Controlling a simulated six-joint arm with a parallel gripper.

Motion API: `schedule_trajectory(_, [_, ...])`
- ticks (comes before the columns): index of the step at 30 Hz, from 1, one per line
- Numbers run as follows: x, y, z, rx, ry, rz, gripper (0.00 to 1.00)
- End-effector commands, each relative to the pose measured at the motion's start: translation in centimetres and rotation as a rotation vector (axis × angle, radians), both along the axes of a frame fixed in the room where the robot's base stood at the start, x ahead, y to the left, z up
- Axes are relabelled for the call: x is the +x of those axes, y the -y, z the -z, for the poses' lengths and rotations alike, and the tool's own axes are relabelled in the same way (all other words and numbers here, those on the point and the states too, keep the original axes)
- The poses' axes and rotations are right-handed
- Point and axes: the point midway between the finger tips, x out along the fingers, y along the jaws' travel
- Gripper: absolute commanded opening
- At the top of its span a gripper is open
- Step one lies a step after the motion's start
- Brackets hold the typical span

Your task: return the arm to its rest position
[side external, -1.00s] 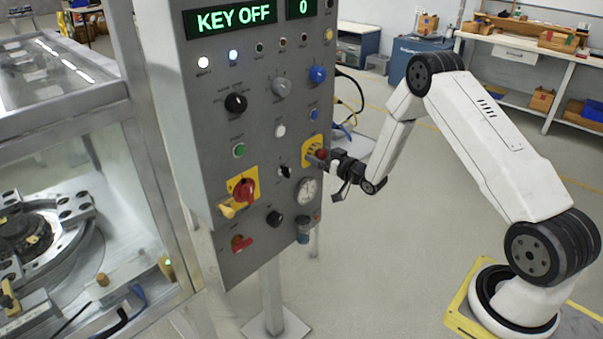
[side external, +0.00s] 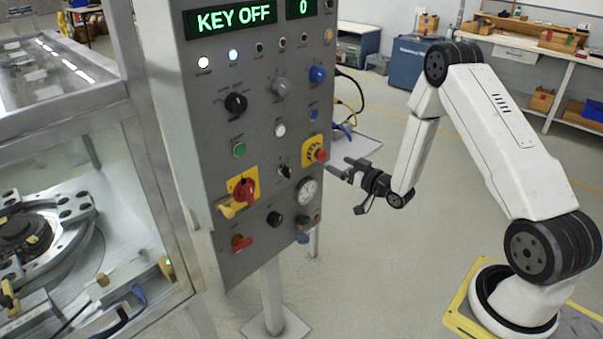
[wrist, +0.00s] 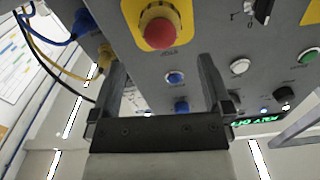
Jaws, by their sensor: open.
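My gripper (side external: 345,168) is in front of the right edge of the grey control panel (side external: 207,130), apart from it in the side external view. Its fingers are open with nothing between them. In the wrist view my gripper (wrist: 160,85) also shows two spread fingers, with the panel face beyond them. The red emergency-stop button (side external: 320,155) on its yellow plate is close to the fingertips and uncovered. It also shows in the wrist view as a red button (wrist: 160,33). My arm is bent, with the wrist held out toward the panel.
The panel display (side external: 234,18) reads KEY OFF. Yellow and blue cables (wrist: 68,42) hang beside the panel. A glass-walled machine (side external: 80,190) stands at left. Workbenches (side external: 520,50) and a blue cabinet (side external: 412,62) are at the back. The floor between panel and arm base is clear.

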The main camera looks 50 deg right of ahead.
Motion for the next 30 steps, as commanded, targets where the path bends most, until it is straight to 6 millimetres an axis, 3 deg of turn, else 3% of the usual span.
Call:
schedule_trajectory(17, [0.6, -1.0, -0.6, -0.024, -0.087, 0.004, 1.0])
schedule_trajectory(24, [0.9, -3.3, -1.5, -0.068, -0.28, 0.017, 1.0])
schedule_trajectory(30, [-0.2, -5.7, -2.3, -0.097, -0.466, 0.028, 1.0])
